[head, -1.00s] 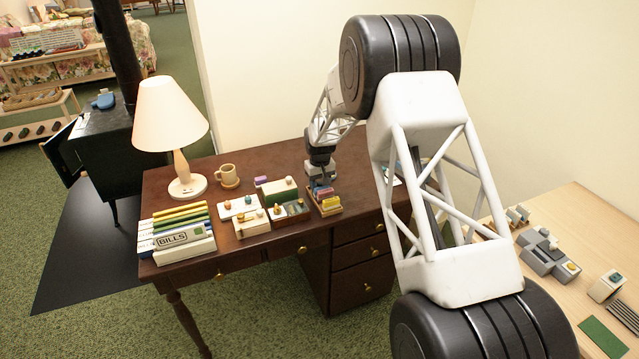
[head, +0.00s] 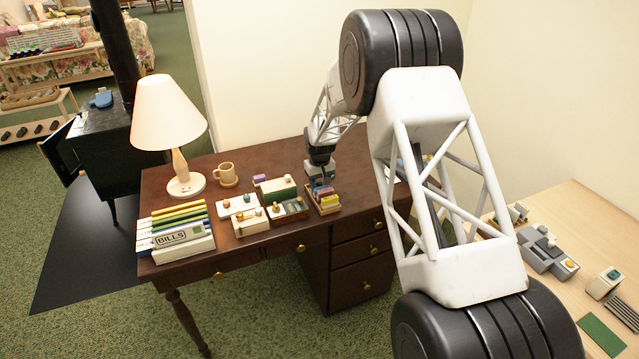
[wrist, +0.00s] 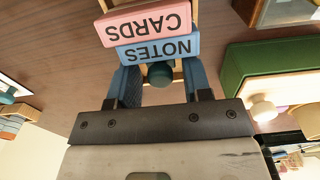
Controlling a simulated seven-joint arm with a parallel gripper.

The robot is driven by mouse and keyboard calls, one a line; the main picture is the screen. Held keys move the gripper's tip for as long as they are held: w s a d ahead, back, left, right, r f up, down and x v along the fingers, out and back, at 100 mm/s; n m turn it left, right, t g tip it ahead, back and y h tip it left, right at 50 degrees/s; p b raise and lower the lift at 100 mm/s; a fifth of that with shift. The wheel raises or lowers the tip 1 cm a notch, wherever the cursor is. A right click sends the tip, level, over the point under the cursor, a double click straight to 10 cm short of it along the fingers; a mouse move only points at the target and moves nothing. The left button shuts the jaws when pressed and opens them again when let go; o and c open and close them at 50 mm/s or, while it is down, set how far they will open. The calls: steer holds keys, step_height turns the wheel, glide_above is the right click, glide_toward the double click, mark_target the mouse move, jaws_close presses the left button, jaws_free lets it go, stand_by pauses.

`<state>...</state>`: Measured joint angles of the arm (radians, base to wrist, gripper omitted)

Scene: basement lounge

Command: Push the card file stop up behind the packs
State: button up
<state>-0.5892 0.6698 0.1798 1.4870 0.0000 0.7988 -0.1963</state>
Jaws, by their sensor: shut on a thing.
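The card file (head: 329,209) is a small wooden tray near the right end of the brown desk, with coloured packs standing in it. In the wrist view, a pink CARDS pack (wrist: 146,23) and a blue NOTES pack (wrist: 158,49) show upside down, face to face. A dark teal knob (wrist: 160,75), apparently on the stop, sits behind the NOTES pack. My gripper (wrist: 160,82) is shut on the knob, with a blue finger on each side. The stop's body is hidden. In the head view, my gripper (head: 320,172) is at the file's far end.
A green-and-cream box (head: 276,188) and small trays of items (head: 289,211) stand close left of the file. Desk surface behind the mug is clear.

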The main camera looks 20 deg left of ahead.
mark_target(323, 187)
steer(key=shift+s+d+f, duration=0.9)
steer(key=shift+s+d, duration=0.15)
stand_by(1.6)
steer(key=o, duration=0.4)
steer(key=shift+r, duration=0.15)
steer(key=shift+w+a+r, duration=0.15)
steer(key=shift+r, duration=1.6)
steer(key=shift+w+a+r, duration=0.1)
steer(key=shift+r, duration=1.6)
steer(key=shift+r, duration=0.1)
